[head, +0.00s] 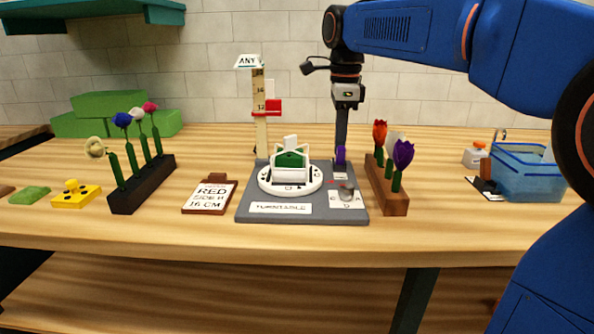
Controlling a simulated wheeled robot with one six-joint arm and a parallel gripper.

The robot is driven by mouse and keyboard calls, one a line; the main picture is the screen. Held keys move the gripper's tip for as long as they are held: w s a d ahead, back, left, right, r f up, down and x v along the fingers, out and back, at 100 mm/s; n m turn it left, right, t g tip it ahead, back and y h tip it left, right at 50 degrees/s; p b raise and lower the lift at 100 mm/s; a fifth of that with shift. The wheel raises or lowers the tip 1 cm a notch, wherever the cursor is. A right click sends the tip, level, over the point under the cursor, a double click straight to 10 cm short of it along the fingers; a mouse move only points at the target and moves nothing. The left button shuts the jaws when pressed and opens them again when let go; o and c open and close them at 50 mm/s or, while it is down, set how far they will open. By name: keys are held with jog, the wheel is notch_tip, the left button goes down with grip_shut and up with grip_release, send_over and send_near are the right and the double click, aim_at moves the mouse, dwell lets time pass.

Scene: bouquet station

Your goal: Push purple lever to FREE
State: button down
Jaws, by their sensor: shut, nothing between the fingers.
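The purple lever (340,156) stands at the right rear of the grey turntable base (244,205). A small label plate lies at its foot, but its text is too small to read, so I cannot tell which position the lever is in. My gripper (341,146) points straight down right at the lever, its dark fingers shut and empty. The fingertips are partly hidden by the lever, and I cannot tell whether they touch it. The white turntable disc (308,188) carries a green and white holder (291,160).
A dark flower rack (145,185) stands left and a brown rack (393,200) with tulips stands close right of the base. A height post (260,125) with a red slider rises behind. A clipboard (209,195) lies at front left. A blue basin (525,175) is far right.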

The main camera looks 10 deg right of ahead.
jog(key=shift+s+a+r, duration=0.15)
jog(key=shift+s+r, duration=0.1)
jog(key=shift+s, duration=0.1)
jog(key=shift+s+r, duration=0.1)
jog(key=shift+r, duration=1.3)
jog(key=shift+w+r, duration=0.2)
jog(key=shift+r, duration=1.55)
